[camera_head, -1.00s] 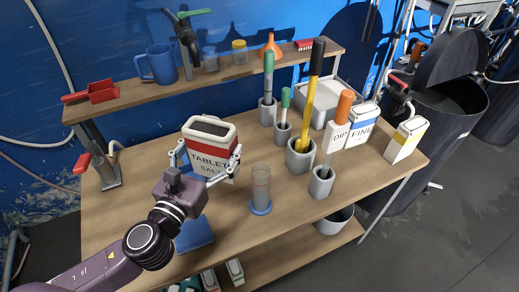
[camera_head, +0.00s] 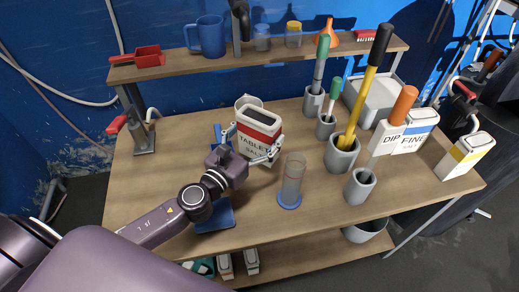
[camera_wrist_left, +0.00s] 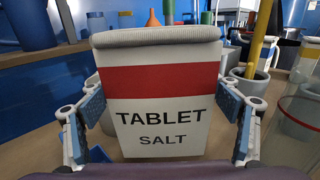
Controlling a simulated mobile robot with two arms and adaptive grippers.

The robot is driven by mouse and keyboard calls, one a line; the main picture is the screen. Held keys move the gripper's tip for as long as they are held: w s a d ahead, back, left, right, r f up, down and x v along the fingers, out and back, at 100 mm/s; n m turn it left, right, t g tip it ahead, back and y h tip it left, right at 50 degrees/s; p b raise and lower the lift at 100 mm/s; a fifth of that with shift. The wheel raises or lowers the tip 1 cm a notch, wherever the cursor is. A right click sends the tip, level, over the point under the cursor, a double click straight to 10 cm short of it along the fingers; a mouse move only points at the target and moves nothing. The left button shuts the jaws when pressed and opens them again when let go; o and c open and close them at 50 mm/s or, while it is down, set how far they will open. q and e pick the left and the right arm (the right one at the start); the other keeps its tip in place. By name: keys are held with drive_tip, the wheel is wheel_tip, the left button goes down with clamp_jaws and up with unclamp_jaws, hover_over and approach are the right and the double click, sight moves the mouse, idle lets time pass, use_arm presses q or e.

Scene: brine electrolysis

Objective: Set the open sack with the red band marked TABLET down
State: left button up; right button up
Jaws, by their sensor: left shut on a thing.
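The open white sack (camera_head: 257,143) with a red band marked TABLET SALT is upright above or on the wooden table (camera_head: 160,190); I cannot tell whether its base touches. My left gripper (camera_head: 252,146) is shut on it, with one finger at each side. In the left wrist view the sack (camera_wrist_left: 158,120) fills the middle, upright, between the blue finger pads (camera_wrist_left: 162,112). My right gripper is not in view.
A clear cylinder on a blue foot (camera_head: 290,182) stands close right of the sack. A white container (camera_head: 247,102) is just behind it. A blue plate (camera_head: 214,217) lies in front. Grey holders (camera_head: 341,155) with tools stand to the right.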

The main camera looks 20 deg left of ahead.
sight(254, 151)
use_arm(q)
drive_tip(key=shift+f, duration=0.45)
drive_tip(key=shift+f+b, duration=0.3)
drive_tip(key=shift+f, duration=0.05)
wheel_tip(254, 151, down, 3)
drive_tip(key=shift+r+b, duration=0.15)
drive_tip(key=shift+b, duration=0.75)
drive_tip(key=shift+f, duration=0.55)
